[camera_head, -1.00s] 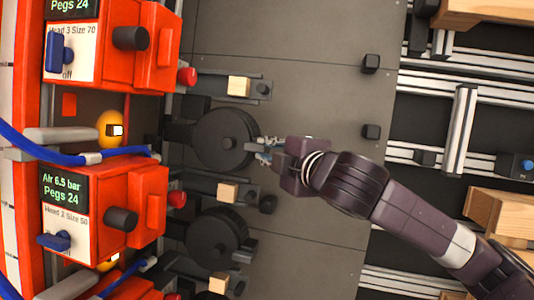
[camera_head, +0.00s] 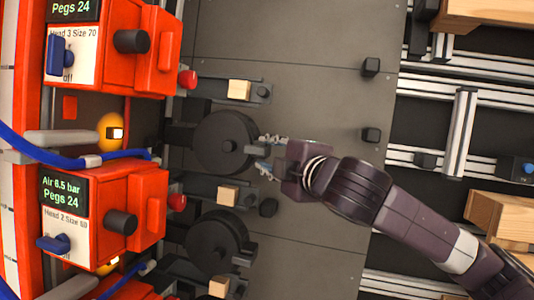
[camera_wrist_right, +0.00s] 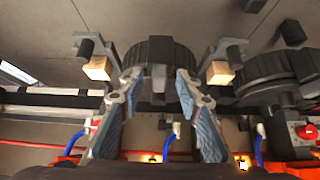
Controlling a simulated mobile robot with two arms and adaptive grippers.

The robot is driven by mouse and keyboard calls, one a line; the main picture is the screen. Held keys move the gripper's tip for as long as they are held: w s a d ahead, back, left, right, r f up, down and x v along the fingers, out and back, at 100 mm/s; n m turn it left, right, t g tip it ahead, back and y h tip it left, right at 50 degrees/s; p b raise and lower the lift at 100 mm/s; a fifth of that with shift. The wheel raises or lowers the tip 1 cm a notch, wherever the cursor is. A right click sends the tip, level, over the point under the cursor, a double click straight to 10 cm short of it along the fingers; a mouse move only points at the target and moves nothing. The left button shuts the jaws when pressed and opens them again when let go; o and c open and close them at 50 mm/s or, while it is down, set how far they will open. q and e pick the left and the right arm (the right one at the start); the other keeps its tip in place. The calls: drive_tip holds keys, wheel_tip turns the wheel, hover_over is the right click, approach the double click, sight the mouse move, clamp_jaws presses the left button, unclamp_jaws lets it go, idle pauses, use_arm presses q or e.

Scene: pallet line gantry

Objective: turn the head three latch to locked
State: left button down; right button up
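The red Head 3 unit (camera_head: 160,40) stands at the upper left, with a blue knob (camera_head: 60,54) on its white label; "off" is printed by the knob's lower end. A black round disc (camera_head: 226,142) with a central hub sits below and right of that unit. My right gripper (camera_head: 268,155) is open and empty at the disc's right edge. In the right wrist view its two blue-padded fingers (camera_wrist_right: 158,88) stand either side of a grey tab (camera_wrist_right: 158,77) on the disc's rim, apart from it. I cannot tell for sure whether this tab is the latch. My left gripper is not in view.
Wooden blocks (camera_head: 239,88) sit on dark brackets above and below the disc. A second black disc (camera_head: 216,240) and a Head 2 unit (camera_head: 130,205) are lower. A blue hose (camera_head: 40,150) crosses the left. The grey plate (camera_head: 310,95) is mostly clear.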

drive_tip(key=v, duration=0.7)
drive_tip(key=shift+f, duration=0.1)
